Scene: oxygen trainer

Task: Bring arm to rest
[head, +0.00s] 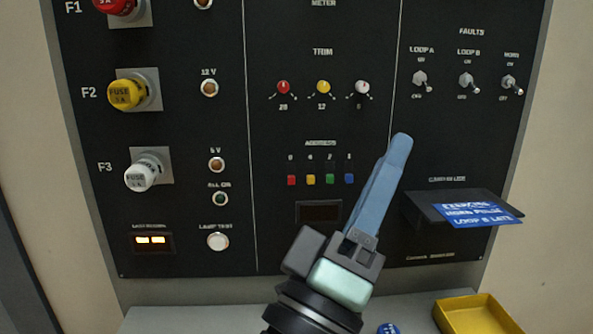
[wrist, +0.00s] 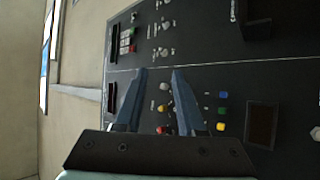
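My gripper (head: 399,145) has blue fingers and points up and away in front of the black trainer panel (head: 225,258) in the head view. It overlaps the panel area right of the coloured address buttons and below the trim knobs. In the wrist view, the two fingers of my gripper (wrist: 161,73) stand apart with nothing between them. The panel (wrist: 200,85) shows behind them, turned on its side. I cannot tell exactly how far the fingertips are from the panel.
A card shelf (head: 425,209) with a blue card (head: 477,214) juts out at the right. A yellow tray (head: 481,316) and a blue round piece (head: 388,328) are on the grey ledge (head: 190,318) below. Red, yellow and white (head: 142,176) fuse caps stick out at the left.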

